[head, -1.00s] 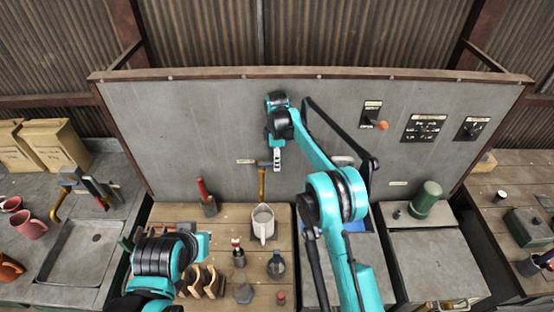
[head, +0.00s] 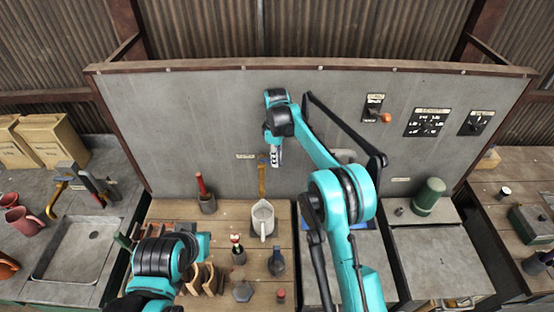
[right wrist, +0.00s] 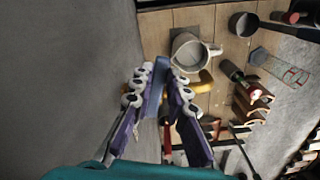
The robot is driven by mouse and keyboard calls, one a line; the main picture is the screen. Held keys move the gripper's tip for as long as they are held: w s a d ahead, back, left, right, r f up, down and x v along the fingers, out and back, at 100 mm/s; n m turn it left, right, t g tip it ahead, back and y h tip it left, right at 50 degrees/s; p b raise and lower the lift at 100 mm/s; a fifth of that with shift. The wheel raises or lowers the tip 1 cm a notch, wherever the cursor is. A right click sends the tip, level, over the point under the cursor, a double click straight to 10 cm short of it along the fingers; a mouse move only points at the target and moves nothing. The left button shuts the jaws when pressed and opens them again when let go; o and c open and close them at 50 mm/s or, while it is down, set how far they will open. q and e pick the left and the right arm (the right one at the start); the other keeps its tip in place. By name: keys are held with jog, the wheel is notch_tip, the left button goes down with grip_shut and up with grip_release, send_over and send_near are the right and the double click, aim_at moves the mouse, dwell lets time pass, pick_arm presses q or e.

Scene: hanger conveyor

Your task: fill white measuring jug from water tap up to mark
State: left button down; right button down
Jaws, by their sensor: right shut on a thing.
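The white measuring jug (head: 262,222) stands upright on the wooden counter, below the brass water tap (head: 262,184) on the grey panel. It also shows in the right wrist view (right wrist: 189,56), with the yellow tap spout (right wrist: 204,84) beside its rim. Its water level and mark are too small to tell. My right gripper (head: 275,160) is at the top of the tap. In the right wrist view its fingers (right wrist: 158,92) are shut on the blue-grey tap handle (right wrist: 154,88). My left arm is at lower left; its fingers are not visible.
A red-handled tool (head: 202,188) stands in a holder left of the jug. Small bottles, a dark round-bodied item (head: 277,264) and wooden pieces sit in front. A sink (head: 82,250) is at far left, and a green cylinder (head: 428,196) at right.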

jog(key=c, duration=1.5)
grip_release()
jog(key=shift+r, duration=0.1)
notch_tip(320, 180, up, 12)
jog(key=shift+f, duration=0.1)
